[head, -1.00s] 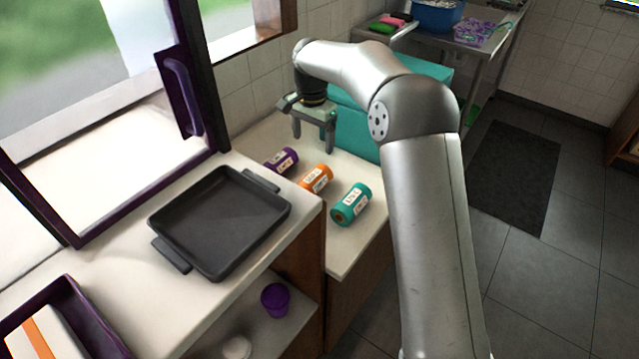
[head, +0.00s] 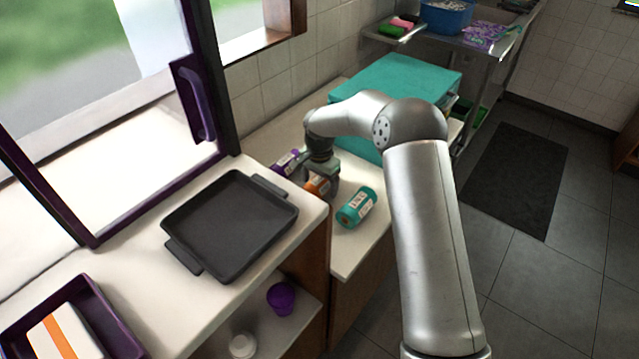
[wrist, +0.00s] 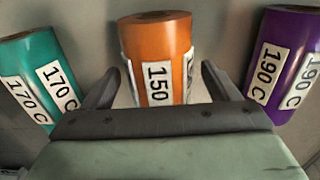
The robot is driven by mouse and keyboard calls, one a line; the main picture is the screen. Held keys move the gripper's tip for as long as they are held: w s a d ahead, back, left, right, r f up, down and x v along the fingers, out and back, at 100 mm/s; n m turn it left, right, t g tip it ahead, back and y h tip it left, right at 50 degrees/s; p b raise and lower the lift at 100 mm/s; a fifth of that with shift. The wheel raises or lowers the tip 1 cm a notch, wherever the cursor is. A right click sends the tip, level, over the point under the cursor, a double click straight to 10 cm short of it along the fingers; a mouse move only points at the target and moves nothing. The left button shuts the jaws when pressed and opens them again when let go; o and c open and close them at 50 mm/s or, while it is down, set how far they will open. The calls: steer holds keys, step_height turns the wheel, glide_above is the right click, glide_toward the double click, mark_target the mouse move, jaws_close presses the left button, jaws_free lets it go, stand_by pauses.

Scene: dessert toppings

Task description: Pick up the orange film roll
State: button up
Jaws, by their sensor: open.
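The orange film roll (head: 316,185) lies on the pale counter between a purple roll and a teal roll. My gripper (head: 322,190) is lowered over it and hides part of it in the head view. In the wrist view the orange roll (wrist: 158,60), labelled 150, sits between the two open fingers of my gripper (wrist: 155,85). A gap shows on each side, and the fingers do not appear to press on it. The near end of the roll is hidden behind the gripper body.
The teal roll (head: 357,208) lies close on one side and the purple roll (head: 287,162) on the other. A teal box (head: 395,80) stands behind. A dark tray (head: 230,225) rests on the higher counter at left. The lower counter's front edge is near the teal roll.

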steer(key=shift+f, duration=0.4)
steer(key=c, duration=1.2)
steer(key=shift+c, duration=0.2)
